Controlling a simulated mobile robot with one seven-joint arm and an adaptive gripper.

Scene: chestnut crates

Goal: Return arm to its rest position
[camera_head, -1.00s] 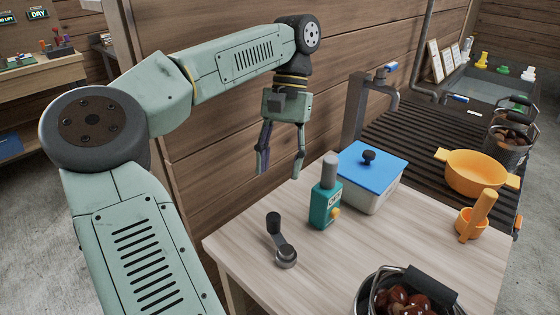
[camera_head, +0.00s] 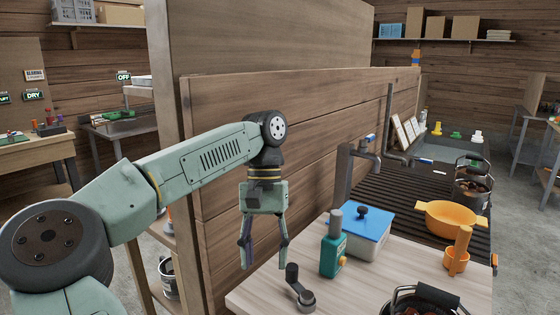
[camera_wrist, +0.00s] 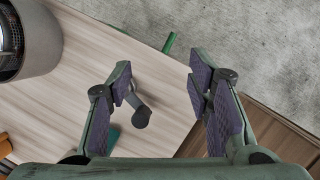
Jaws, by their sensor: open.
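In the wrist view my gripper (camera_wrist: 158,88) is also open, with purple pads on both fingers. The table and the grey floor show beyond it. A dark crank handle (camera_wrist: 139,108) shows on the table, partly behind the left finger.
The table (camera_head: 262,296) holds the crank, a teal device (camera_head: 333,256), a blue-lidded box (camera_head: 366,232) and a pot of chestnuts (camera_head: 430,292). An orange pan (camera_head: 450,217) sits on the ribbed rack behind. The plank partition (camera_head: 300,140) stands close behind my arm.

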